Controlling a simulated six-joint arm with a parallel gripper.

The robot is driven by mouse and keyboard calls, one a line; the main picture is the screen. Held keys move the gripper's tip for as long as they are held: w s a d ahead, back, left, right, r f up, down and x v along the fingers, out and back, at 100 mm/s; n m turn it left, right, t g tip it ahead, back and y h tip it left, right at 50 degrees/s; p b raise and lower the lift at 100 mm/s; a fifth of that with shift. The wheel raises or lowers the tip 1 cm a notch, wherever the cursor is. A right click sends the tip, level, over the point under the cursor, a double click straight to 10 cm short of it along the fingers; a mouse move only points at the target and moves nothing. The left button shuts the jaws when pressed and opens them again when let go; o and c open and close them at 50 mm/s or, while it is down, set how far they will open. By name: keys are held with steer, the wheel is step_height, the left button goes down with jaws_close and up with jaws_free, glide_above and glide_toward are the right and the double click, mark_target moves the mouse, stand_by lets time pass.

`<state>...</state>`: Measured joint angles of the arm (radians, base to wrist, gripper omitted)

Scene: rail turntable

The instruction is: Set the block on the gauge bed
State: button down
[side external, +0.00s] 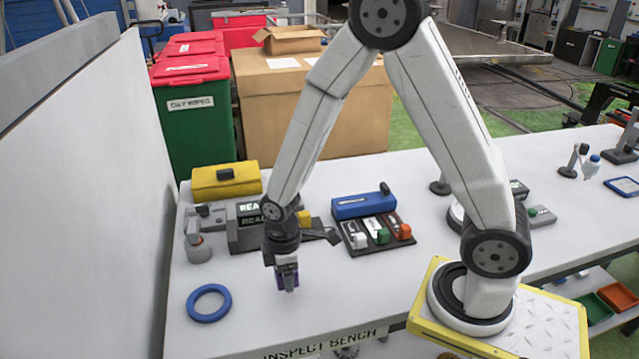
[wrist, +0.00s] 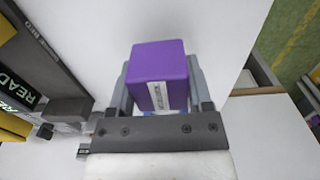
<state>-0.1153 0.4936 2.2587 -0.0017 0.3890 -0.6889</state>
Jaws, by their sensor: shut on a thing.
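A purple block (wrist: 158,62) with a white label on one side sits between the two fingers of my gripper (side external: 287,281). My gripper is shut on it and holds it above the white bench, in front of the gauge. The grey gauge (side external: 233,240) with READY displays stands behind my gripper, partly hidden by my wrist. In the wrist view its dark grey labelled body (wrist: 48,48) is at the left edge.
A blue ring (side external: 209,317) lies on the bench at front left. A yellow case (side external: 225,181) stands behind the gauge. A blue box (side external: 362,205) and a dark tray with coloured switches (side external: 377,249) stand to the right. Bare bench surrounds my gripper in front.

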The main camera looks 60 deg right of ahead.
steer(key=shift+r, duration=3.3)
steer(key=w+d+r, duration=0.2)
steer(key=d+r, duration=0.2)
steer(key=d, duration=0.4)
glide_above(256, 237)
steer(key=s, duration=0.2)
steer(key=f, duration=0.8)
steer(key=shift+w+a, duration=0.1)
steer(key=shift+w, duration=0.15)
steer(key=shift+w+f, duration=0.45)
steer(key=shift+f, duration=0.1)
steer(key=shift+w+f, duration=0.25)
steer(key=shift+f, duration=1.6)
